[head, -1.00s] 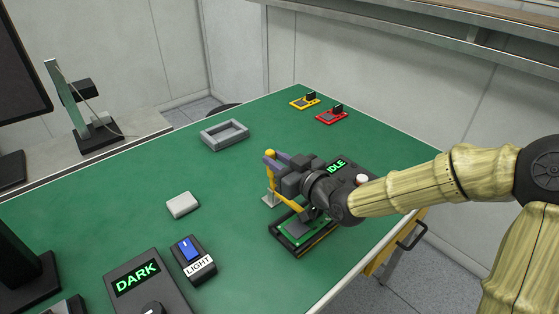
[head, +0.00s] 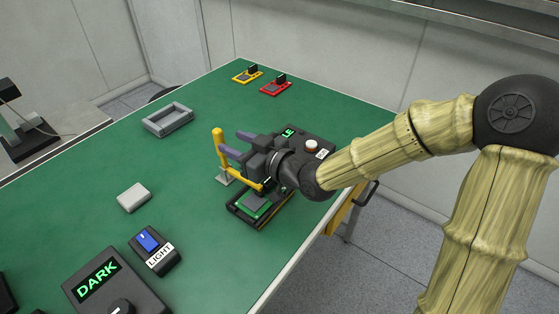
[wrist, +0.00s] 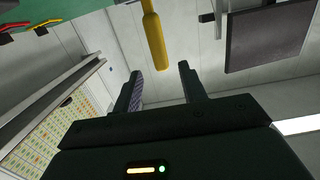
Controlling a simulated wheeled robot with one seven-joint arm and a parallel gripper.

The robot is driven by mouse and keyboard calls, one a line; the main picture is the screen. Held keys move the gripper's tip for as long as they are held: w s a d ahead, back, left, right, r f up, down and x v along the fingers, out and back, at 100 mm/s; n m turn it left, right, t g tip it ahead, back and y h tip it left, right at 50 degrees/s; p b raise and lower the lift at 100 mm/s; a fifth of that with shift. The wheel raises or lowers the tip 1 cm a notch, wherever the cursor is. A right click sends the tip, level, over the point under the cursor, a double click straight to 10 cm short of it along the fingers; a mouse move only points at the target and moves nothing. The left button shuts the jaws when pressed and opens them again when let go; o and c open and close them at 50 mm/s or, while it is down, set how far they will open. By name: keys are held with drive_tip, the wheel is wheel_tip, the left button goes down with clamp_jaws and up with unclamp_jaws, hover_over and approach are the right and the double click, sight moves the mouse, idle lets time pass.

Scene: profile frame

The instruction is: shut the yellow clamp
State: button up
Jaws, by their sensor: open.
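The yellow clamp (head: 219,146) stands at the left edge of a black fixture holding a green board (head: 255,206). Its handle points up, and its yellow arm reaches low toward the board; my gripper partly hides this arm, and I cannot tell whether it presses on the board. My gripper (head: 230,142) is open and empty, just right of the handle, fingers pointing at it. In the wrist view the handle (wrist: 154,42) lies beyond the fingertips, in line with the gap between them (wrist: 160,73), apparently apart from both.
A black box with a green display and round button (head: 311,146) stands close behind my gripper. Two small meters sit at the back.

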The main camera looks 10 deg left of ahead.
drive_tip(key=b+v, duration=0.3)
drive_tip(key=v, duration=1)
drive_tip(key=shift+b, duration=0.35)
idle(0.6)
